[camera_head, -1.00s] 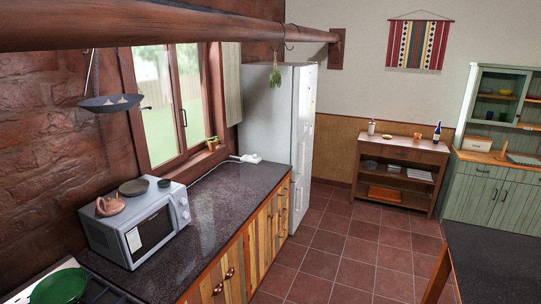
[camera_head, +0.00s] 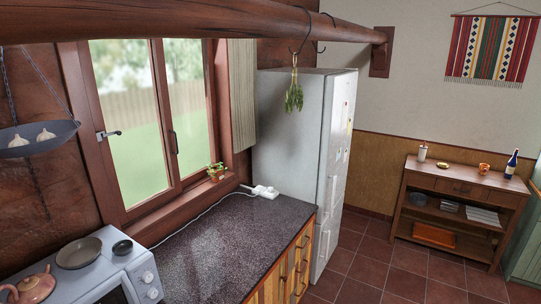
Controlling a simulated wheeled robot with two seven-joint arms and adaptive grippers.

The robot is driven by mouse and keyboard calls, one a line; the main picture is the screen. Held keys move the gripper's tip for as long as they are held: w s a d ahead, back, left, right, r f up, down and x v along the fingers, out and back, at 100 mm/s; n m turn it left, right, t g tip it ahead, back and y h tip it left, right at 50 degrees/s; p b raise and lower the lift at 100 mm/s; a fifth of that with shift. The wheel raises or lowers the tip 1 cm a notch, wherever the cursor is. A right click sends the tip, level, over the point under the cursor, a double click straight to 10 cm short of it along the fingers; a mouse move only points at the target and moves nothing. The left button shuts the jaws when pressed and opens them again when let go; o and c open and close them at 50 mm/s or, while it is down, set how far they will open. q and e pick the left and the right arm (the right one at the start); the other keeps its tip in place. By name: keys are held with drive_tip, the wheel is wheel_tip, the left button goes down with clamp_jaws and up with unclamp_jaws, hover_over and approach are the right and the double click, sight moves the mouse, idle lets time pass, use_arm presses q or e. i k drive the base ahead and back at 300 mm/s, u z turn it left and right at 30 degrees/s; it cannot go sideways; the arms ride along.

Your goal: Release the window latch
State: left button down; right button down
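The window (camera_head: 165,120) is on the left wall above the counter, with a dark reddish-brown wooden frame and two glass panes. A second dark handle (camera_head: 174,142) hangs about upright near the middle post, on the right pane's edge. Both panes look closed. Neither of my grippers shows in the head view.
A dark speckled counter (camera_head: 215,245) runs below the window. A fridge (camera_head: 300,150) stands beyond the counter.

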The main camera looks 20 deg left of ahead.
sight(119, 133)
drive_tip(key=i, duration=1.8)
drive_tip(key=u, duration=3.4)
